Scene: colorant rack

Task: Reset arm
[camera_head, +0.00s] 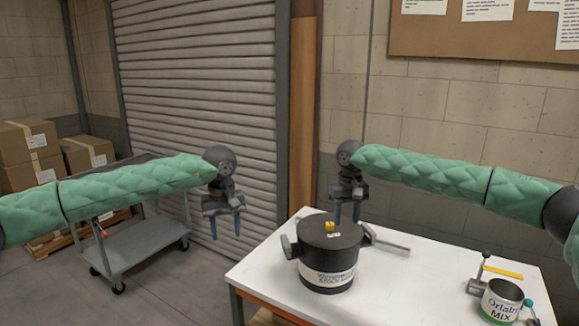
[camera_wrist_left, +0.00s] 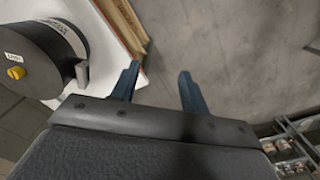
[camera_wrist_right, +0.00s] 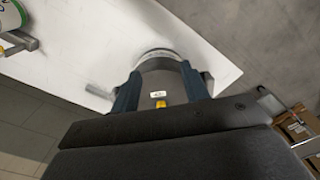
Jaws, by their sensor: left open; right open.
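My left gripper (camera_head: 226,228) is open and empty, hanging in the air left of the white table. Its two blue fingers (camera_wrist_left: 158,85) stand apart over the grey floor in the left wrist view. My right gripper (camera_head: 347,212) is open and empty, just above and behind the dark pot. Its fingers (camera_wrist_right: 158,90) stand apart in the right wrist view, with part of the pot (camera_wrist_right: 160,62) showing between them. The dark pot (camera_head: 328,252) has a yellow knob, a white label band and side handles. Both arms wear green quilted sleeves.
The pot stands on the white table (camera_head: 415,285). A small "MIX" can (camera_head: 500,300) with a handle stands at the table's right, a yellow strip (camera_head: 503,272) behind it. A grey cart (camera_head: 150,250) and cardboard boxes (camera_head: 28,142) are at left. The table's middle is clear.

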